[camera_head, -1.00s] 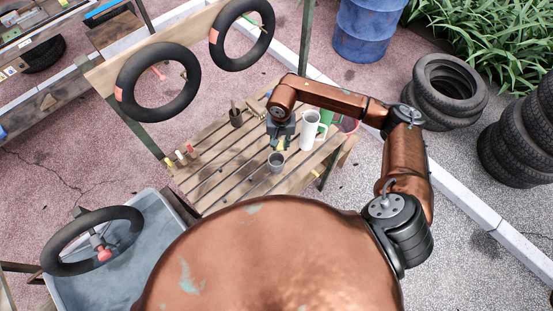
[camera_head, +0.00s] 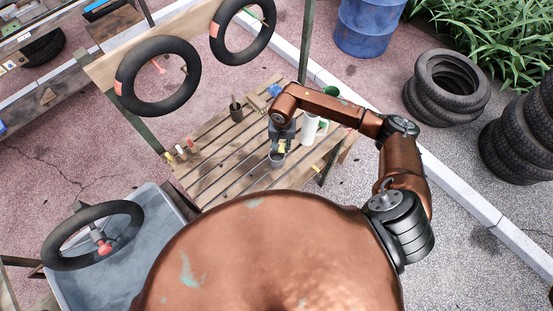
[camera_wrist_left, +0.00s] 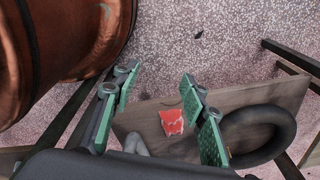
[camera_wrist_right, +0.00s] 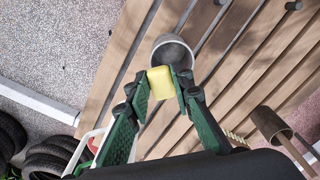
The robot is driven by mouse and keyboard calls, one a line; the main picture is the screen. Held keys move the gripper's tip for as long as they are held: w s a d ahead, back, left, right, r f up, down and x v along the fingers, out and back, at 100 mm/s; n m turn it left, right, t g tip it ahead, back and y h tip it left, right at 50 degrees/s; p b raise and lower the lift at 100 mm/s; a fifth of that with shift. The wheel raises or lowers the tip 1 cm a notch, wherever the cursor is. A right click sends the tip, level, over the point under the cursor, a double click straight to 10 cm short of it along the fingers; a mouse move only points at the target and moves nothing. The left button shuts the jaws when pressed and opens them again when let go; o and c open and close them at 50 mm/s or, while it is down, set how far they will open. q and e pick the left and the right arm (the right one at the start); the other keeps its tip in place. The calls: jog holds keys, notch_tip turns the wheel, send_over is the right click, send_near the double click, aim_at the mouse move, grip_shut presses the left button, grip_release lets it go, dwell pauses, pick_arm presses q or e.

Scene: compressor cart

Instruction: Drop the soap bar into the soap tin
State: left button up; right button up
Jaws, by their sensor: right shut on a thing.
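The yellow soap bar (camera_wrist_right: 160,83) is between the fingertips of my right gripper (camera_wrist_right: 162,92), which is shut on it. In the right wrist view the soap bar overlaps the near edge of the grey round soap tin (camera_wrist_right: 172,54). In the head view my right gripper (camera_head: 281,143) is above the slatted table, and the soap tin (camera_head: 276,160) stands just below it. I cannot tell whether the soap touches the tin. My left gripper (camera_wrist_left: 160,110) is open and empty in its wrist view, with its fingers apart.
The slatted wooden table (camera_head: 222,172) holds a white mug (camera_head: 309,130) right of my right gripper. A brown cup with tools (camera_head: 236,112) stands to its left. Small coloured items (camera_head: 182,151) lie at the left edge. Tyres hang behind.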

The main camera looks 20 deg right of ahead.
pick_arm(q)
jog(key=shift+w, duration=0.2)
pick_arm(e)
jog(key=o, duration=1.1)
jog(key=shift+r, duration=0.2)
pick_arm(q)
jog(key=shift+w, duration=0.4)
pick_arm(e)
notch_tip(320, 180, up, 12)
jog(key=shift+f, duration=0.15)
